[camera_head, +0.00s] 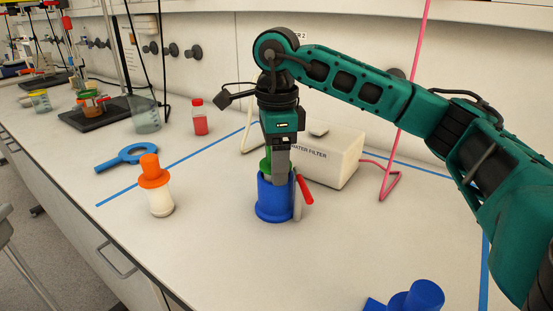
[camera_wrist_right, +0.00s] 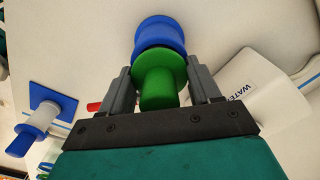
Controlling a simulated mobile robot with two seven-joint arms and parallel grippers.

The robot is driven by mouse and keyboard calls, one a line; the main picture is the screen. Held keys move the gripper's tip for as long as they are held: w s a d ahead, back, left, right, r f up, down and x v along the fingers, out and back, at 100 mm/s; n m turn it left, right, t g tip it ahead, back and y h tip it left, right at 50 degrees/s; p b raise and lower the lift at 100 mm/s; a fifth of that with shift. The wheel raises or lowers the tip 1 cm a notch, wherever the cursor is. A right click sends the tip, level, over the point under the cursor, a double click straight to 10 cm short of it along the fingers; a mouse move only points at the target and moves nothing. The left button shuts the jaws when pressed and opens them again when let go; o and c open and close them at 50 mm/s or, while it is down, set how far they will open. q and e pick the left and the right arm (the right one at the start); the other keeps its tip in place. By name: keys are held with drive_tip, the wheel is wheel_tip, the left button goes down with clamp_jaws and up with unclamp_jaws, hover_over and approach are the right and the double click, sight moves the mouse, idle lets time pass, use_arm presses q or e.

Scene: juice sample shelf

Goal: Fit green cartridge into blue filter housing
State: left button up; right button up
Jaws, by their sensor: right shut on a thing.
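My right gripper (camera_head: 277,172) points straight down over the blue filter housing (camera_head: 274,206), which stands upright on the bench. It is shut on the green cartridge (camera_head: 265,165), whose top shows just above the housing's mouth. In the right wrist view the green cartridge (camera_wrist_right: 158,80) sits between the two grey fingers of the right gripper (camera_wrist_right: 162,82), with the blue housing (camera_wrist_right: 160,35) directly beyond it. The two look in line. The cartridge's lower part is hidden, so how deep it sits I cannot tell. My left gripper is not in view.
A red-handled piece (camera_head: 304,190) stands close beside the housing's right. A white water filter box (camera_head: 335,160) is behind it. A blue part (camera_head: 418,297) is at front right. The front middle is clear.

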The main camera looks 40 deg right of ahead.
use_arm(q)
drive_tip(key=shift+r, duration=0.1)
use_arm(e)
drive_tip(key=shift+f, duration=0.1)
drive_tip(key=shift+r+p, duration=2.75)
drive_tip(key=shift+r, duration=0.6)
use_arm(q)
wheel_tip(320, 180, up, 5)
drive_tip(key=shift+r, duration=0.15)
use_arm(e)
drive_tip(key=o, duration=1.2)
drive_tip(key=shift+r, duration=0.3)
use_arm(q)
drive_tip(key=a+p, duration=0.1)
drive_tip(key=p, duration=0.1)
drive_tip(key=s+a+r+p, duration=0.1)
drive_tip(key=p, duration=0.1)
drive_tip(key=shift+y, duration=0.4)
use_arm(e)
wheel_tip(320, 180, up, 12)
